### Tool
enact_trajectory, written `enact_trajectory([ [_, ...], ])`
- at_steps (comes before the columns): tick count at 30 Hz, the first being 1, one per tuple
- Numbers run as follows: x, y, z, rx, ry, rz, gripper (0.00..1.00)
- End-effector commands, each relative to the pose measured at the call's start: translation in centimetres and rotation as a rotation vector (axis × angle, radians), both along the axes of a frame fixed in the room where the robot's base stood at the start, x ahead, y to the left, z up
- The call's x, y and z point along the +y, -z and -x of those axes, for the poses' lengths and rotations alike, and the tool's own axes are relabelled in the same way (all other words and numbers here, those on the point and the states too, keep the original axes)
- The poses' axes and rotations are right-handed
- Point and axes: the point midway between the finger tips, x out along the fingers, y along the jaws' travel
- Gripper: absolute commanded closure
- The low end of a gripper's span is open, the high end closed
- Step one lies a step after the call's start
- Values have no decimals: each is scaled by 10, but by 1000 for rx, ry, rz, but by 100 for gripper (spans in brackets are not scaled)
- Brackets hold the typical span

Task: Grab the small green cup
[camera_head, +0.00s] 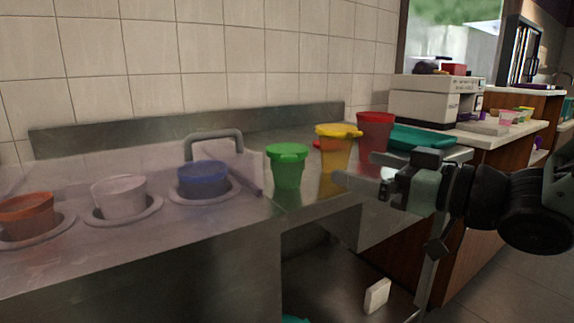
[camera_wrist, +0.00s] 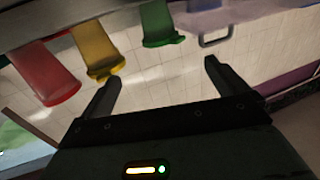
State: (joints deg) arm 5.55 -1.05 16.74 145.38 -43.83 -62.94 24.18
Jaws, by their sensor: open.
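The small green cup (camera_head: 287,172) stands upright on the metal counter, left of the yellow cup (camera_head: 336,152) and the red cup (camera_head: 375,130). My gripper (camera_head: 358,172) is open and empty, to the right of the green cup and apart from it, in front of the yellow and red cups. In the wrist view the picture is upside down. There the green cup (camera_wrist: 159,24) is at the top, beyond my open fingers (camera_wrist: 160,80), with the yellow cup (camera_wrist: 95,48) and red cup (camera_wrist: 42,68) to its left.
Orange (camera_head: 26,214), white (camera_head: 119,193) and blue (camera_head: 203,177) cups sit in round holders at the left. A grey handle (camera_head: 213,136) rises behind the blue one. A teal tray (camera_head: 423,138) lies at the counter's right end. The tiled wall (camera_head: 200,60) stands behind.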

Motion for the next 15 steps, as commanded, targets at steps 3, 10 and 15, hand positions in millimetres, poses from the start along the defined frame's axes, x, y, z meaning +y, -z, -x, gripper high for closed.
enact_trajectory([
  [3, 5, -7, -4, 5, -5, -3, 1],
  [10, 12, -7, -10, 5, -3, -2, 1],
  [15, 18, -6, -14, 6, 2, 2, 1],
])
